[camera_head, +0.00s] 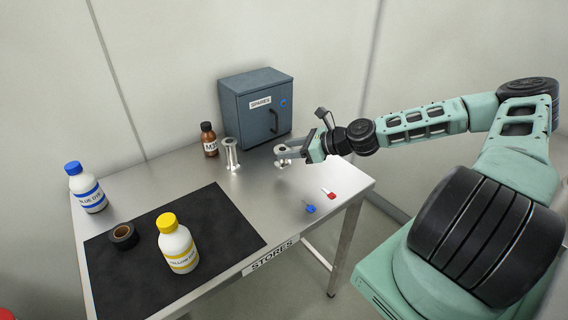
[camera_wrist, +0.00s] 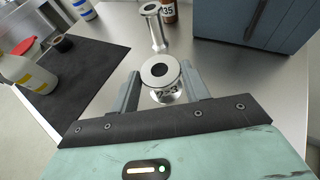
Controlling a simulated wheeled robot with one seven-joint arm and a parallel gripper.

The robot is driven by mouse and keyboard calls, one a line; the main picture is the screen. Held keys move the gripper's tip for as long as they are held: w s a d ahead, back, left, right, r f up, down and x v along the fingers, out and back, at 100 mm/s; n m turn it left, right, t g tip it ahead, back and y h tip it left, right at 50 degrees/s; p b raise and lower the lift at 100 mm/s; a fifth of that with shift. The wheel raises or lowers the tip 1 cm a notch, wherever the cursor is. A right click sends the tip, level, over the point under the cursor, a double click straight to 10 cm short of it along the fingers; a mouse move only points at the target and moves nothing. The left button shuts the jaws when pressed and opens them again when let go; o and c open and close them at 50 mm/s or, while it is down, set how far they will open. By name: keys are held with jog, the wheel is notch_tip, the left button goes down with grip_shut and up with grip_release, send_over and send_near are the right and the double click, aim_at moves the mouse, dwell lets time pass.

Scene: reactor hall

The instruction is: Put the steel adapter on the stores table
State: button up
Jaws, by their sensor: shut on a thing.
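My gripper (camera_head: 281,152) is shut on a short flanged steel piece marked "2-3", which I take as the steel adapter (camera_head: 283,163). In the wrist view the adapter (camera_wrist: 160,74) is upright between the two fingers (camera_wrist: 163,88), with its round top flange and bore facing the camera. It is over the back right part of the stores table (camera_head: 330,176). I cannot tell whether its base touches the steel top. A taller, slimmer flanged steel piece (camera_head: 231,155) stands apart on the table to its left, also in the wrist view (camera_wrist: 155,25).
A blue-grey spares cabinet (camera_head: 248,112) and a brown bottle (camera_head: 209,140) stand behind. A black mat (camera_head: 205,222) at left front holds a yellow-capped bottle (camera_head: 177,246) and a tape roll (camera_head: 123,236). A blue-capped bottle (camera_head: 88,190) is far left. Blue (camera_head: 310,209) and red (camera_head: 329,193) small items lie front right.

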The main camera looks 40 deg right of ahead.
aim_at(289, 163)
jog(key=shift+f, duration=2.4)
jog(key=shift+f, duration=0.1)
jog(key=shift+f, duration=0.15)
jog(key=o, duration=1.1)
